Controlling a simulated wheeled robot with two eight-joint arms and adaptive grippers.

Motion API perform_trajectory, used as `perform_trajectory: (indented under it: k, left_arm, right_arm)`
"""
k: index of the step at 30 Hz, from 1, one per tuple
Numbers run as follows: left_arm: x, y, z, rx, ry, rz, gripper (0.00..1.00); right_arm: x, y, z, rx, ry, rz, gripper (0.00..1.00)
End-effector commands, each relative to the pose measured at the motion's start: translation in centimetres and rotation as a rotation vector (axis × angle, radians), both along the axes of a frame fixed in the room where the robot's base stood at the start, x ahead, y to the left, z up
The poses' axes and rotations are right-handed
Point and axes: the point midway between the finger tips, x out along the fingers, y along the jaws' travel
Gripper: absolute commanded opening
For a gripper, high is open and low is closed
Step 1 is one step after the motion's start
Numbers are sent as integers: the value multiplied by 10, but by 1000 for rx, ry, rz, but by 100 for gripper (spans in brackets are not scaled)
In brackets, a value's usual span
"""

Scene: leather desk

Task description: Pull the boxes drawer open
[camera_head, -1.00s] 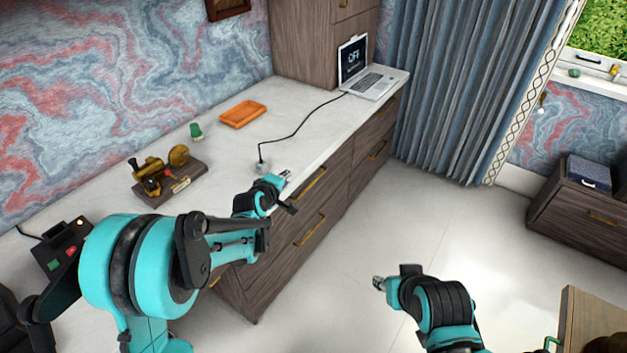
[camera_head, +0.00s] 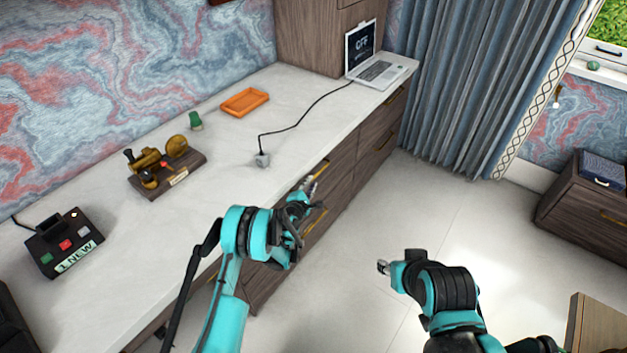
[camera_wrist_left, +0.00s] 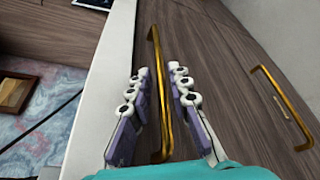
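The wooden drawer fronts (camera_head: 342,187) under the white desk top have brass bar handles. No label shows which one is the boxes drawer. My left gripper (camera_head: 309,188) is at the upper handle (camera_head: 321,168) of the near drawer column. In the left wrist view, my left gripper (camera_wrist_left: 161,85) is open, with one finger on each side of this handle (camera_wrist_left: 155,50). Contact cannot be told. The drawer looks closed. A lower handle (camera_wrist_left: 284,105) is at the right there. My right gripper (camera_head: 383,267) hangs over the floor, away from the desk; its opening is too small to judge.
On the desk top (camera_head: 225,170) are an orange tray (camera_head: 244,102), a brass device (camera_head: 160,168), a black button box (camera_head: 65,243) and a laptop (camera_head: 375,68) with a cable. The floor (camera_head: 420,210) before the drawers is clear. A cabinet (camera_head: 590,215) stands at right.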

Motion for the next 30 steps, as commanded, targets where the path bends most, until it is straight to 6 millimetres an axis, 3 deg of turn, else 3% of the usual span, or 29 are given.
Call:
perform_trajectory:
  k: [3, 9, 18, 20, 21, 30]
  left_arm:
    - [19, -6, -7, 2, -1, 0, 19]
    - [37, -11, -9, 1, 1, -1, 19]
    - [40, -12, -8, 2, 1, 0, 19]
    - [40, -12, -9, 2, 1, 0, 3]
    - [40, -12, -9, 2, 1, 0, 0]
    - [39, -13, -9, 3, 0, -1, 0]
  right_arm:
    - [0, 0, -9, 0, 0, 0, 40]
    - [0, 0, -15, 0, 0, 0, 40]
    - [0, 0, -15, 0, 0, 0, 40]
    - [0, 0, -15, 0, 0, 0, 40]
    - [0, 0, -15, 0, 0, 0, 40]
    - [0, 0, -15, 0, 0, 0, 40]
